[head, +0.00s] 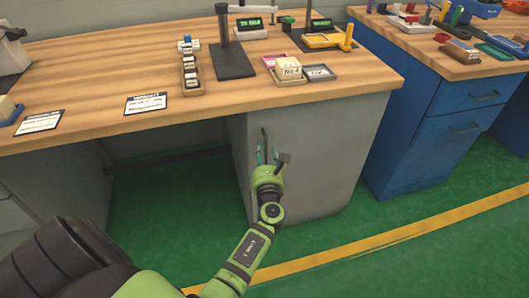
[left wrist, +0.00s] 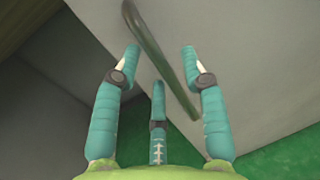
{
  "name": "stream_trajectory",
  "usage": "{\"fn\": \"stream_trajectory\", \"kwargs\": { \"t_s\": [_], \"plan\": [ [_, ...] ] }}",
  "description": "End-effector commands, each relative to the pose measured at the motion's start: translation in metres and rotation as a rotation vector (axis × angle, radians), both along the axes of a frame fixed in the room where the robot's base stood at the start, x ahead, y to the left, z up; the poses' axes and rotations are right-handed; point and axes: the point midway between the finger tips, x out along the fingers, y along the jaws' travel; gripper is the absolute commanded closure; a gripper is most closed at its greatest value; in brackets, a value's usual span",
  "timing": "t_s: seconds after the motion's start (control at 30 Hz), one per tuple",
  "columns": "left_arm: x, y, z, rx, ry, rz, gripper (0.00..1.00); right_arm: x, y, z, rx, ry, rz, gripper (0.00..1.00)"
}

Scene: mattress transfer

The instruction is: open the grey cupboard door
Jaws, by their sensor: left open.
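The grey cupboard door (head: 325,150) is under the wooden worktop and looks closed; its pale face also fills much of the left wrist view (left wrist: 245,65). Its long dark bar handle (left wrist: 160,60) runs slantwise in the left wrist view, and shows partly near the door's left edge in the head view. My left gripper (head: 268,155) is in front of the door at the handle. Its teal fingers (left wrist: 160,53) are spread, with the handle passing between the left and right fingertips; I cannot tell whether they touch it. My right gripper is not in view.
The worktop (head: 100,75) overhangs the cupboard and carries signs, small boxes and stands. An open dark space is left of the cupboard. A blue cabinet (head: 425,130) stands to the right. Green floor with a yellow line (head: 400,238) is free in front.

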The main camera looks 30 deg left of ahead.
Motion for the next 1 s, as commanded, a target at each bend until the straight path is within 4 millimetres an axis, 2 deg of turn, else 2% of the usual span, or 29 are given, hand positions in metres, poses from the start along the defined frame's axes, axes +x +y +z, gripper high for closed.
{"fn": "stream_trajectory", "kwargs": {
  "t_s": [0.13,0.43,0.47,0.5,0.53,0.57,1.0],
  "plan": [
    [0.0106,0.0082,-0.0005,-0.002,-0.001,0.0,0.57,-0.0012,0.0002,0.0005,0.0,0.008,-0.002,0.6],
    [0.0126,0.0099,-0.001,-0.003,0.0,-0.001,0.57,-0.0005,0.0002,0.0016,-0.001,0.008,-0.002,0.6],
    [0.0126,0.0099,-0.001,-0.003,0.0,-0.001,0.65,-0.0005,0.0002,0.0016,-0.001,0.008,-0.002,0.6],
    [0.0126,0.0099,-0.001,-0.003,0.0,-0.001,0.81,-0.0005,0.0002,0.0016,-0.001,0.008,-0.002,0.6],
    [0.0125,0.0099,-0.001,-0.003,0.0,-0.001,0.93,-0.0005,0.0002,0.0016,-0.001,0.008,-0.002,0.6],
    [0.0125,0.0099,-0.001,-0.003,0.0,-0.001,1.0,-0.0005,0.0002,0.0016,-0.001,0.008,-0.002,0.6],
    [0.01,0.0059,-0.0017,-0.005,0.001,0.023,1.0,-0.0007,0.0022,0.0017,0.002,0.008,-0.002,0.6]
  ]
}}
